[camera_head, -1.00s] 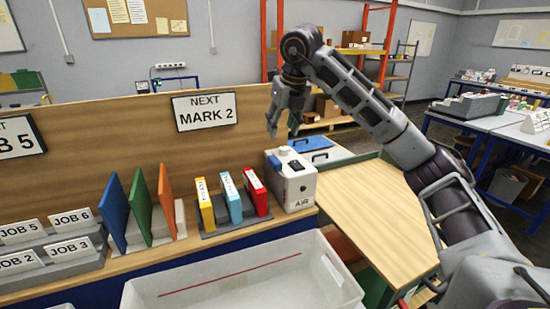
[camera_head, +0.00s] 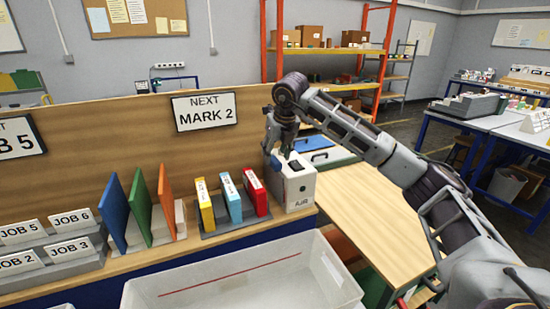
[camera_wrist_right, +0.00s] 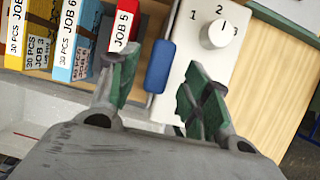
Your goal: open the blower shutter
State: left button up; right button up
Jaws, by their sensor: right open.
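The blower is the white box marked AIR (camera_head: 300,188) at the right end of the workbench shelf. In the right wrist view, its white face (camera_wrist_right: 190,45) has a dial (camera_wrist_right: 218,34) with 1, 2 and 3 around it. A blue tab (camera_wrist_right: 158,66), which looks like the shutter's handle, sits at the box's left edge. My right gripper (camera_head: 280,152) is at the top of the box, pointing down. In the wrist view its open fingers (camera_wrist_right: 160,90) stand either side of the blue tab's line. I cannot tell whether they touch it. My left gripper is out of view.
Yellow, blue and red job boxes (camera_head: 232,202) stand in a rack just left of the blower. A wooden panel (camera_head: 110,125) rises behind. A clear bin (camera_head: 330,275) is in front, and a bare wooden top (camera_head: 370,215) lies to the right.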

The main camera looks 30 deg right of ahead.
jog(key=shift+x, duration=1.35)
grip_shut()
